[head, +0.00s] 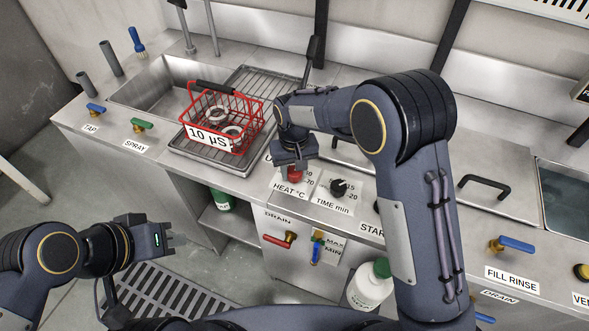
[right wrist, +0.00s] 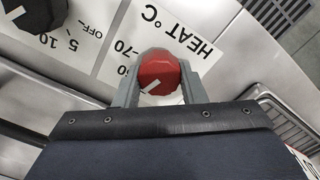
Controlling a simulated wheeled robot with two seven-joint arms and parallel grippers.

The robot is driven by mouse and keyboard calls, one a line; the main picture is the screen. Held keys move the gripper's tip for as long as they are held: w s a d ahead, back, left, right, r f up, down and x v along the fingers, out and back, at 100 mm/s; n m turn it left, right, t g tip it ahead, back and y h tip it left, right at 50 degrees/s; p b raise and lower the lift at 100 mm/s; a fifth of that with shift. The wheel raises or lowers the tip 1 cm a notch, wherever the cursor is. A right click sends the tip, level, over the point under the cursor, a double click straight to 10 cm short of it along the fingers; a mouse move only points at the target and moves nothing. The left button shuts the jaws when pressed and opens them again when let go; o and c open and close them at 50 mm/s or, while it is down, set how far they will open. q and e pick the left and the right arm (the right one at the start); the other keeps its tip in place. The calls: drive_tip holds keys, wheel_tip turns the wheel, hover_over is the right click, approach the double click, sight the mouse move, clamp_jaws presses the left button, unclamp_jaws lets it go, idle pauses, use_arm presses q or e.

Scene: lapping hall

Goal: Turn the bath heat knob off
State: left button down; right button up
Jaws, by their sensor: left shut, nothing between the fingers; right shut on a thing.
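The red heat knob (right wrist: 160,73) stands on a white plate lettered "HEAT °C" (right wrist: 180,25). In the right wrist view its white pointer line runs toward the lower left of the knob. My right gripper (right wrist: 158,88) is shut on the knob, with one finger on each side. In the head view the knob (head: 295,173) shows just below my right gripper (head: 293,160), which covers part of the plate. My left gripper (head: 170,238) is shut and empty, out over the floor in front of the bench.
The black time knob (head: 339,188) stands just right of the heat knob. A red wire basket (head: 222,110) labelled "10 µS" sits on the drainboard to the left. A white bottle (head: 371,285) stands below the bench.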

sight(293, 171)
drive_tip(key=n, duration=0.4)
drive_tip(key=shift+a+n, duration=0.1)
drive_tip(key=shift+n, duration=0.2)
drive_tip(key=n, duration=0.5)
drive_tip(key=shift+s+n+b, duration=0.1)
drive_tip(key=shift+n+b, duration=0.2)
drive_tip(key=n, duration=0.4)
drive_tip(key=shift+s+a, duration=0.1)
drive_tip(key=n+p, duration=0.1)
drive_tip(key=n, duration=0.4)
drive_tip(key=shift+r, duration=0.1)
drive_tip(key=o, duration=1)
drive_tip(key=shift+s, duration=0.1)
wheel_tip(293, 171, up, 8)
drive_tip(key=shift+f, duration=0.15)
